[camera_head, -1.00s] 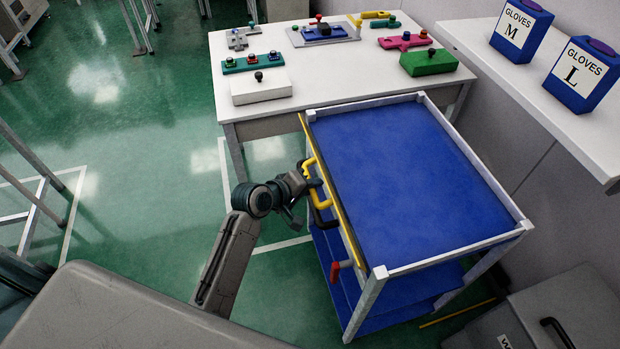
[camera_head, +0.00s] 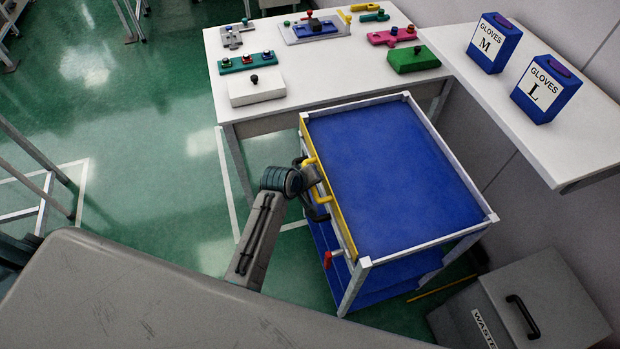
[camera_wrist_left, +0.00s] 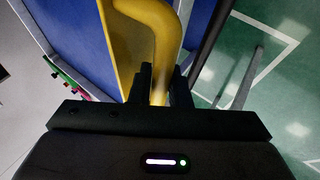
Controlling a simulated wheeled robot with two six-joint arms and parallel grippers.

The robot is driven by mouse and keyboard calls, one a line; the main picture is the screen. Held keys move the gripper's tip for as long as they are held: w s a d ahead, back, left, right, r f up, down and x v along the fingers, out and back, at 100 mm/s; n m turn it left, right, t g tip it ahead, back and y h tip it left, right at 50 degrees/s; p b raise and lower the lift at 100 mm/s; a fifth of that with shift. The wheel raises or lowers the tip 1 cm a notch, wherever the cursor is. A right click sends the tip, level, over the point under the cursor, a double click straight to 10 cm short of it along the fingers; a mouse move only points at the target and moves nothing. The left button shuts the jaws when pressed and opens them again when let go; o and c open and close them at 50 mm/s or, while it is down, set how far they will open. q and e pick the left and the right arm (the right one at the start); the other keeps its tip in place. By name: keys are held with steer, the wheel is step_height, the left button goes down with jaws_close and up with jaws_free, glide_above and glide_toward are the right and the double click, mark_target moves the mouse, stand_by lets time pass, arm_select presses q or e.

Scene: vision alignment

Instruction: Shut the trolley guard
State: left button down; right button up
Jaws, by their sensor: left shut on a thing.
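The trolley (camera_head: 390,165) has a blue top with a pale metal frame. Its guard (camera_head: 342,224) is a yellow panel along the trolley's left side, and it appears nearly in line with the corner posts. A yellow handle (camera_head: 322,198) sticks out from the guard; it also shows in the left wrist view (camera_wrist_left: 165,35). My left gripper (camera_head: 316,185) is shut on this handle, with the dark fingers (camera_wrist_left: 160,88) on both sides of it. A red-handled part (camera_head: 331,258) sits low by the near left corner post. My right gripper is not in view.
A white table (camera_head: 295,103) with several coloured fixtures stands behind the trolley. A shelf (camera_head: 568,160) with two blue glove boxes (camera_head: 495,42) is at the right. A grey waste bin (camera_head: 545,300) stands front right. Green floor (camera_head: 150,150) is open to the left.

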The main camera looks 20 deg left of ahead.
arm_select(q)
steer(key=c, duration=1.6)
jaws_free()
steer(key=shift+c, duration=0.2)
steer(key=b+v, duration=0.2)
steer(key=v, duration=0.8)
steer(key=shift+s+r, duration=0.2)
steer(key=shift+r, duration=0.15)
steer(key=shift+a, duration=0.1)
steer(key=s+a+f+m+g+y+b, duration=0.1)
steer(key=s+a+f+b, duration=0.15)
steer(key=f, duration=0.95)
steer(key=s+a+f+m+g+b, duration=0.1)
steer(key=s+f, duration=0.3)
steer(key=f, duration=0.7)
steer(key=s+a+f+m+g+y+b, duration=0.1)
steer(key=s+f, duration=0.2)
steer(key=f, duration=0.9)
steer(key=s+a+f+m+g+b, duration=0.1)
steer(key=s+a+f+m, duration=0.1)
steer(key=s+f, duration=0.6)
steer(key=s+a+f+m+g+y+b, duration=0.1)
steer(key=s+a+f, duration=0.3)
steer(key=s+f, duration=0.4)
steer(key=s+a+f+m+g+b, duration=0.1)
steer(key=s+f, duration=0.7)
steer(key=s, duration=0.9)
steer(key=shift+s+a+m+b, duration=0.3)
steer(key=shift+a+m+b, duration=0.1)
steer(key=shift+a+m, duration=0.45)
